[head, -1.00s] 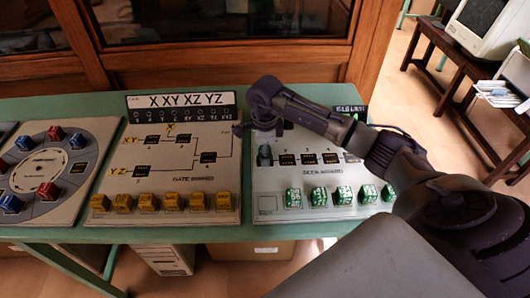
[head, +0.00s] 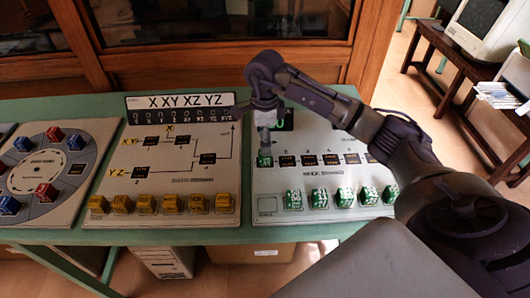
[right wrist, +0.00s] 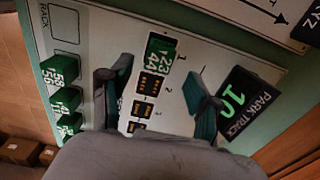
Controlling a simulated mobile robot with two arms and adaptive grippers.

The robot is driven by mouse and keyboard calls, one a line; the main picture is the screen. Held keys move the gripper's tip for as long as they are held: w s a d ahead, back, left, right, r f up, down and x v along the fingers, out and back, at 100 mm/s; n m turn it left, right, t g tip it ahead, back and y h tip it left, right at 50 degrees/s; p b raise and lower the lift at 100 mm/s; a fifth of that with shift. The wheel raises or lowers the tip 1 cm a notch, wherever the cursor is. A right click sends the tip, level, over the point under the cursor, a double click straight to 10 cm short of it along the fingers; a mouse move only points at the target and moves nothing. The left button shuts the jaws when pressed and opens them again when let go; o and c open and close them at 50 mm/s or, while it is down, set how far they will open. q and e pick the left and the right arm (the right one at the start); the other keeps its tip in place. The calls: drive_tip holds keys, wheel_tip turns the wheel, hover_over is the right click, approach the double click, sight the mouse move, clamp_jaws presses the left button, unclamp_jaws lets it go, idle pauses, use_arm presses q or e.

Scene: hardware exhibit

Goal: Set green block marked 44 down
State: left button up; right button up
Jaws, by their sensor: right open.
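The green block marked 44 (right wrist: 160,54) sits on the first place of the slot row on the right-hand board, and in the head view (head: 265,160) it is the leftmost of that row. The right wrist view shows the numbers 23 and 44 on it. My right gripper (head: 265,138) is above the block, fingers pointing down. In the right wrist view its two fingers (right wrist: 158,80) are spread wide and empty, apart from the block. My left gripper is not in view.
Several green blocks (head: 344,196) stand in a row along the board's front (head: 300,215). A middle board (head: 160,212) carries yellow blocks (head: 171,204), and a round dial board (head: 60,205) lies at the left. A black sign (right wrist: 238,104) stands behind the slots.

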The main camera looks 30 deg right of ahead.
wheel_tip(320, 180, up, 6)
drive_tip(key=shift+f+b, duration=0.1)
drive_tip(key=shift+b, duration=0.2)
idle(0.4)
